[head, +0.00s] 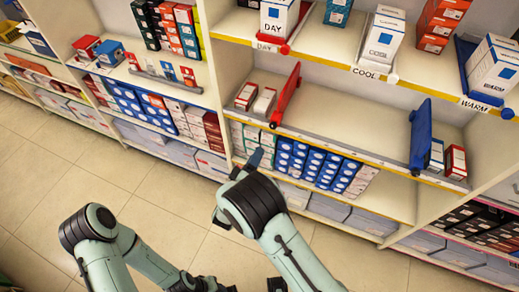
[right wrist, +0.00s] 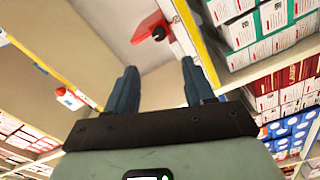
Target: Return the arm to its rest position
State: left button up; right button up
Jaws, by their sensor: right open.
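My right arm (head: 300,256) reaches up from the bottom of the head view toward the middle shelf unit. Its gripper (head: 255,158) shows there only as a bluish fingertip near the front of the shelf, the rest being hidden behind my wrist. In the right wrist view, the right gripper (right wrist: 155,88) has its two dark blue fingers wide apart with nothing between them. Beyond them is a bare shelf surface. My left arm (head: 100,245) is bent low at the bottom left of the head view. Dark parts show at its far end, but no left fingers can be made out.
A red divider (head: 286,95) stands on the middle shelf (head: 340,122), and it shows in the right wrist view (right wrist: 150,27). A blue divider (head: 420,135) stands farther right. Boxes fill the shelves below. The tiled floor (head: 150,205) in front is clear.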

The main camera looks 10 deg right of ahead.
jog(key=shift+s+a, duration=0.1)
jog(key=shift+s, duration=0.1)
dwell(0.4)
jog(key=s+d+f+m+g+y+p, duration=0.1)
jog(key=s+d+f+m+g+y, duration=0.25)
jog(key=f, duration=0.75)
jog(key=s+d+f+m+g+y, duration=0.1)
jog(key=s+d+f+g+y, duration=0.35)
jog(key=f, duration=0.55)
pick_arm(q)
jog(key=shift+w+r+p, duration=0.3)
jog(key=shift+r, duration=0.3)
jog(key=shift+w+r+p, duration=0.25)
jog(key=shift+w+r, duration=0.05)
jog(key=shift+r, duration=0.3)
pick_arm(e)
jog(key=s+a+f+m+g+y, duration=0.1)
jog(key=s+m+g+y, duration=0.1)
jog(key=s, duration=1)
jog(key=s+a+f+m+g+y, duration=0.2)
jog(key=s+g, duration=0.4)
jog(key=s, duration=0.6)
jog(key=shift+s+a+m+y, duration=0.25)
jog(key=shift+m+y, duration=0.55)
jog(key=shift+m, duration=0.45)
